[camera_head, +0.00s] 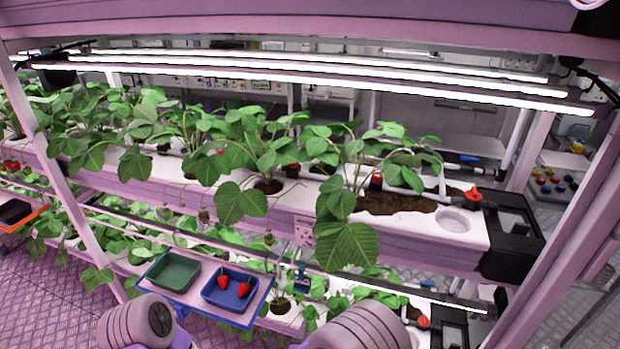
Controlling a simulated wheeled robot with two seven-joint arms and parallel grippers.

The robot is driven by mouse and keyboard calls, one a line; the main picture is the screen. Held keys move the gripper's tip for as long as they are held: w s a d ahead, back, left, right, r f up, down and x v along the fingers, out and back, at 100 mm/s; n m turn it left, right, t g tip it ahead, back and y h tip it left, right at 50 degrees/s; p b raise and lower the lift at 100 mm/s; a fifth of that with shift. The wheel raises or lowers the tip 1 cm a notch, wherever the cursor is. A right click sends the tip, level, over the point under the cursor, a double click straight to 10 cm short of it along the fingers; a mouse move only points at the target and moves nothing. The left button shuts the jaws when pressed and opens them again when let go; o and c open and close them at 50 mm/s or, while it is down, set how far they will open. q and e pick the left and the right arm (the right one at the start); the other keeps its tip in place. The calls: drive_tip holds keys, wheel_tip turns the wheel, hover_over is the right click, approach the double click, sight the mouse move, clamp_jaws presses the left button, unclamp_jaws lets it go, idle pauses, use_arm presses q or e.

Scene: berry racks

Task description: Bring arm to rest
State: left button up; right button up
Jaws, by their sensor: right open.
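A grey ribbed part of my right arm (355,328) rises from the bottom edge, right of the middle. The fingers of my right gripper do not show clearly, and I see nothing held. A grey ribbed part of my left arm (135,322) with a dark round cap shows at the bottom left. My left gripper does not show. Both arm parts are low in the picture, in front of the rack.
A tray stand (190,300) holds an empty green bin (172,271) and a blue bin (229,287) with two red strawberries (243,290). Behind it, strawberry plants grow in a long pale rack trough (470,235). Leaves overhang its front. A rack post (570,225) stands at right.

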drive_tip(key=s+d+f+g+y+p, duration=0.1)
drive_tip(key=s+d+f+g+y, duration=0.15)
drive_tip(key=f, duration=0.35)
drive_tip(key=s+d+f+g+y+p, duration=0.1)
drive_tip(key=s+d+f+g, duration=0.25)
drive_tip(key=f, duration=0.25)
drive_tip(key=s+d+f+m+g+y+p, duration=0.1)
drive_tip(key=s+f+g, duration=0.1)
drive_tip(key=s, duration=0.4)
drive_tip(key=s+d+f+g+y+p, duration=0.1)
drive_tip(key=s+f+g+y, duration=0.1)
drive_tip(key=s+g, duration=0.2)
drive_tip(key=s, duration=0.3)
drive_tip(key=shift+m+g, duration=0.4)
drive_tip(key=shift+y, duration=0.25)
